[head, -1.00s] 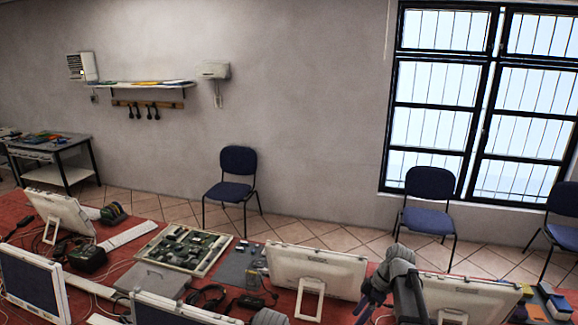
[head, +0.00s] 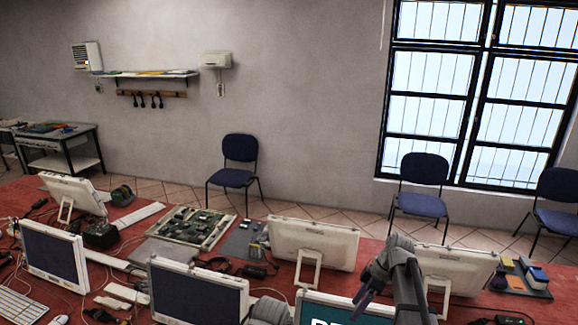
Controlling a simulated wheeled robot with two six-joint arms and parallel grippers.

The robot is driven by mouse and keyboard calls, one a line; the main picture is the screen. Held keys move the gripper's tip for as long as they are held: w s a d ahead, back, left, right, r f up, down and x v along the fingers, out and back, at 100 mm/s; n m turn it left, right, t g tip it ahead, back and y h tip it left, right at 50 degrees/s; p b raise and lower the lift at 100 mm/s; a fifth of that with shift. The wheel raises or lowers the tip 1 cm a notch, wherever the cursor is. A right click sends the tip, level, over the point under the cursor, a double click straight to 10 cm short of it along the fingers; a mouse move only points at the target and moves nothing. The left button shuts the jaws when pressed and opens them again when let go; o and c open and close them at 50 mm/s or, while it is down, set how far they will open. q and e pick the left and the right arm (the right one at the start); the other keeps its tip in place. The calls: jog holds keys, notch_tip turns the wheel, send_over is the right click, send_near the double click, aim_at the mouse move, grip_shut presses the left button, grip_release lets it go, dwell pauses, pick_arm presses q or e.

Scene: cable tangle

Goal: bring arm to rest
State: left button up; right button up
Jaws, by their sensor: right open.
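My right arm rises from the bottom edge, right of centre. Its gripper (head: 366,287) hangs over the red table with dark jaws apart and nothing seen between them. It is in front of the back-row monitors, and I cannot tell its height above the table. My left gripper is not in view; a rounded grey part at the bottom centre seems to be mine. Dark cables (head: 215,264) lie loosely on the table left of the right gripper.
The red table (head: 300,295) holds several monitors, including a dark-screened one (head: 196,294) and a white-backed one (head: 312,243). A circuit board tray (head: 190,228) lies at the back. Blue and yellow boxes (head: 537,277) stand at right. Chairs (head: 236,165) stand beyond the table.

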pick_arm(q)
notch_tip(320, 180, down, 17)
jog(key=b, duration=1.7)
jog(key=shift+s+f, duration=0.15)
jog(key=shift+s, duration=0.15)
pick_arm(e)
jog(key=s+a+f+m+h, duration=0.3)
jog(key=s+a+f+m, duration=0.2)
jog(key=s+a+f, duration=0.2)
jog(key=s+a+f+m+h, duration=0.3)
jog(key=s+a+f+m, duration=0.2)
jog(key=s+f, duration=0.7)
jog(key=shift+s+a+f+m+t, duration=0.15)
jog(key=shift+s+a+m+t, duration=0.25)
jog(key=shift+a, duration=0.65)
